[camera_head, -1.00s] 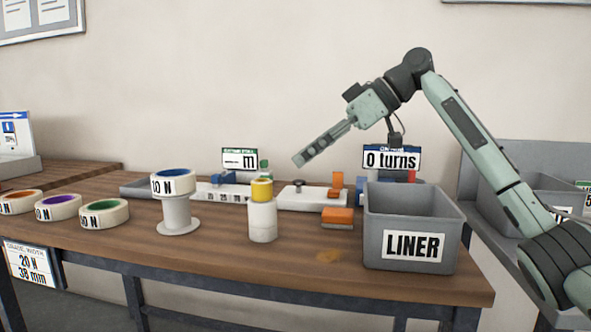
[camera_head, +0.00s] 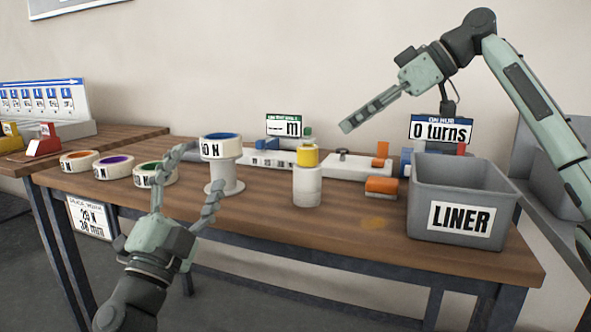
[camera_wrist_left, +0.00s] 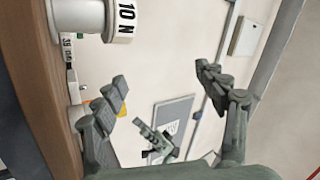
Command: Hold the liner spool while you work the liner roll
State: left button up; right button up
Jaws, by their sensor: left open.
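A white roll with a blue core (camera_head: 221,148), marked 10 N, sits on a pale flanged stand (camera_head: 225,178) on the bench. Part of it shows at the top left of the left wrist view (camera_wrist_left: 78,14). A white cylinder with a yellow top (camera_head: 307,185) stands to its right. My left gripper (camera_head: 201,170) is open in front of the blue-cored roll, its fingers spread and empty; in the wrist view (camera_wrist_left: 161,77) nothing is between the fingertips. My right gripper (camera_head: 346,125) hangs above the bench's back; its jaw opening is unclear. Which item is the liner spool is unclear.
A grey bin labelled LINER (camera_head: 462,217) stands at the right. Rolls with orange (camera_head: 79,161), purple (camera_head: 114,166) and green (camera_head: 155,174) cores lie at the left.

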aim_at(300, 170)
pick_arm(q)
jog(key=d+r+m+g+h, duration=0.5)
jog(key=d+m+g+h, duration=0.4)
jog(key=d+m+h, duration=0.75)
jog(key=w+f+m+g+y, duration=0.1)
jog(key=w+m+y, duration=0.1)
jog(key=m+y, duration=0.1)
jog(key=w+a+f+m+g+y, duration=0.1)
jog(key=w+f+m+y, duration=0.1)
jog(key=m+y, duration=0.1)
jog(key=w+f+m+g+y, duration=0.2)
jog(key=w+m+y, duration=0.1)
jog(key=y, duration=0.1)
jog(key=shift+a, duration=0.35)
jog(key=y, duration=0.1)
jog(key=w+f+m+y, duration=0.1)
jog(key=shift+d+f+y, duration=0.1)
jog(key=shift+d+y, duration=0.15)
jog(key=shift+y, duration=0.1)
jog(key=shift+d+f+m+y, duration=0.15)
jog(key=shift+d+m+y, duration=0.2)
jog(key=shift+d+y, duration=0.15)
jog(key=x, duration=0.7)
jog(key=shift+w+f, duration=0.1)
jog(key=shift+w, duration=0.25)
